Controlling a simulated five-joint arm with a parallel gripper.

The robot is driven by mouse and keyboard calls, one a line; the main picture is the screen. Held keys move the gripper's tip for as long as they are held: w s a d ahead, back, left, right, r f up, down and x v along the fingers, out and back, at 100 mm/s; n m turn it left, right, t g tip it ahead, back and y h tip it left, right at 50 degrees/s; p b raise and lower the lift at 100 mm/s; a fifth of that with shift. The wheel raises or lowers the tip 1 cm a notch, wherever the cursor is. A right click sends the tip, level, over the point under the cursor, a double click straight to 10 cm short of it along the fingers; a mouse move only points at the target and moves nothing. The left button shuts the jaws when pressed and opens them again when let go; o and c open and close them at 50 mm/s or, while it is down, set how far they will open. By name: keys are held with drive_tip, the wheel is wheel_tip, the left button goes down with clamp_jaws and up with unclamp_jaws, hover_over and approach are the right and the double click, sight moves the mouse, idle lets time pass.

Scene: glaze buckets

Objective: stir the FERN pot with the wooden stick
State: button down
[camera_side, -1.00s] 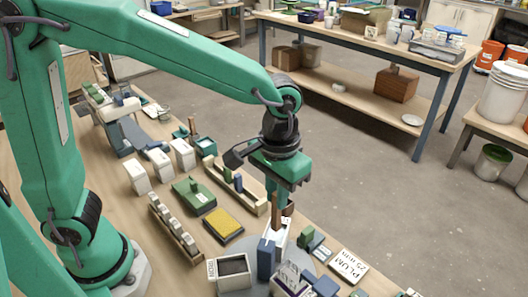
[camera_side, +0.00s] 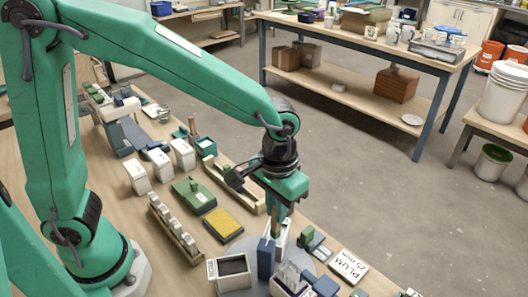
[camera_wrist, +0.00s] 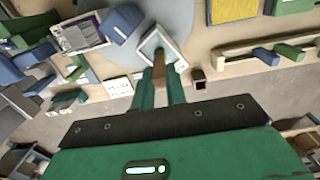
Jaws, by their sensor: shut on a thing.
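My gripper (camera_side: 277,218) points down over the cluster of square pots at the front of the bench. In the wrist view its two fingers (camera_wrist: 160,92) are shut on the brown wooden stick (camera_wrist: 158,68). The stick's far end reaches the opening of a white-walled square pot (camera_wrist: 150,43); how deep it goes is hidden. In the side view this white pot (camera_side: 283,236) is partly behind a blue block. I cannot read a FERN label, so I cannot tell whether this is the FERN pot.
A grey-white open pot (camera_side: 233,272) stands left of the white pot, and a purple-filled one (camera_wrist: 83,32) shows in the wrist view. A blue block (camera_side: 265,258) stands close by. A PLUM 25 mm card (camera_side: 348,265) lies right. A yellow pad (camera_side: 222,223) lies behind.

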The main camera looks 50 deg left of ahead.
drive_tip(key=shift+f, duration=1.15)
drive_tip(key=shift+d, duration=0.15)
